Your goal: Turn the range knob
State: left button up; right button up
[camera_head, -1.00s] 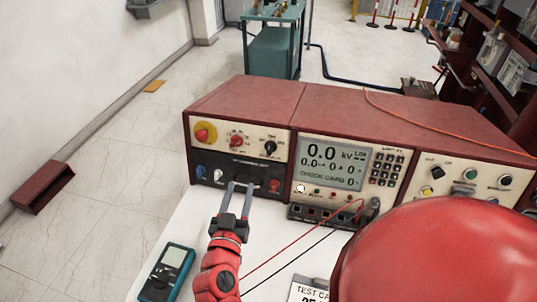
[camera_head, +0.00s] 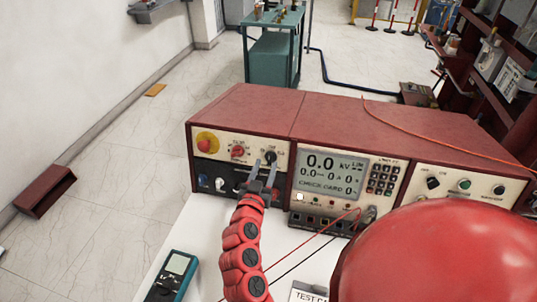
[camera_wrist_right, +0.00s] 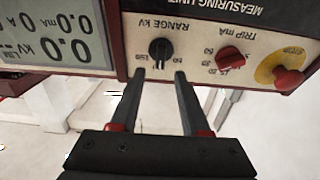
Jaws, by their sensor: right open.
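The range knob (camera_head: 270,156) is a small black knob on the cream upper panel at the left of the red console (camera_head: 245,105). In the right wrist view the panel is upside down, and the dark range knob (camera_wrist_right: 160,49) sits under the label RANGE kV. My right gripper (camera_head: 262,168) is open in front of it. In the wrist view the two fingertips of the right gripper (camera_wrist_right: 160,74) lie below the knob, one to each side, with nothing between them. I cannot tell whether they touch the panel. My left gripper is not in view.
The red trip knob (camera_head: 237,151) and red stop button (camera_head: 204,146) are left of the range knob. A display (camera_head: 331,172) is to the right. Red and black leads run across the white tabletop. A teal meter (camera_head: 172,276) lies at the front left.

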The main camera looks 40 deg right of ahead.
aim_at(270, 157)
jog(key=p+x, duration=0.1)
jog(key=x, duration=0.3)
grip_shut()
dwell(0.4)
